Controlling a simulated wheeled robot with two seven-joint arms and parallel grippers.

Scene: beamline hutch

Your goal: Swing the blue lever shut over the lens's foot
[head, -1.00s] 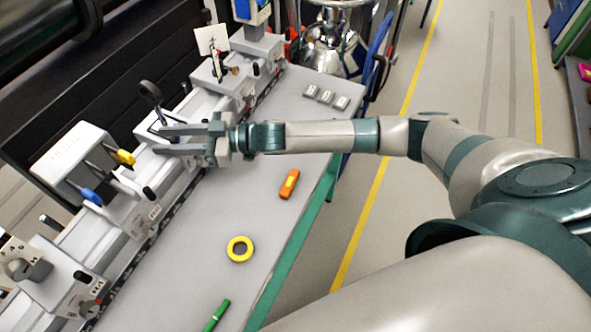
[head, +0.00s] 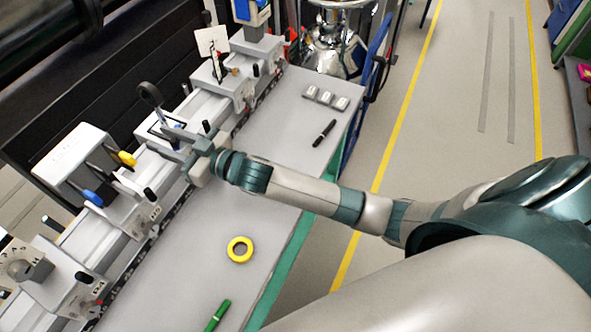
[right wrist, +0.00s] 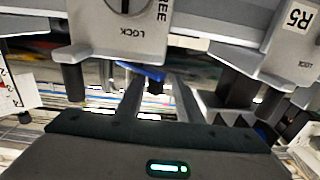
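The lens (head: 150,93) is a round dark-rimmed disc on a post, upright on its mount along the rail. The blue lever (right wrist: 140,72) shows in the right wrist view just beyond my fingertips, under the grey carrier marked LOCK (right wrist: 118,42). In the head view a small bit of blue shows at the lens's foot, mostly hidden by my fingers. My right gripper (head: 160,140) is at the lens's foot with its two fingers apart and nothing between them. I cannot tell whether a finger touches the lever. My left gripper is not in view.
Neighbouring carriers stand on the rail; one box has a yellow knob (head: 126,158) and a blue knob (head: 92,198).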

